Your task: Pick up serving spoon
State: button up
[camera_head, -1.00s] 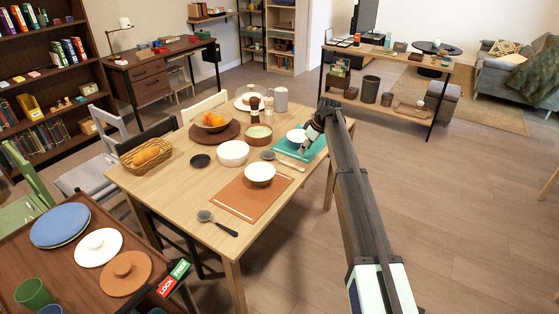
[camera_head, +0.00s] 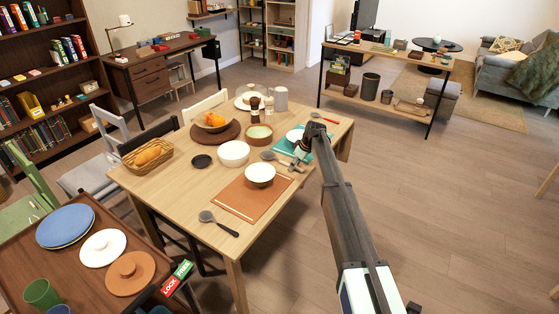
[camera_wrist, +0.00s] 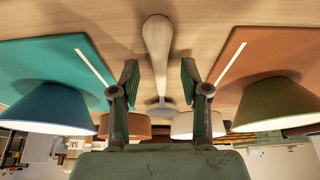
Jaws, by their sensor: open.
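A spoon with a grey bowl (camera_head: 268,155) and a light wooden handle lies on the wooden table (camera_head: 180,184), between the teal and orange placemats. In the wrist view, the spoon's pale handle (camera_wrist: 158,45) runs up the middle, with its grey bowl lower down, partly hidden. My gripper (camera_head: 297,163) is by the handle end in the head view. In the wrist view my gripper (camera_wrist: 159,80) is open, with one finger on each side of the handle line. I cannot tell how far above the table the fingertips are. Another grey spoon with a dark handle (camera_head: 217,223) lies near the front edge.

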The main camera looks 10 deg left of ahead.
jog(key=shift+f, duration=0.1)
grip_shut()
dwell(0.3)
notch_tip(320, 180, up, 20)
jog(key=b, duration=0.4)
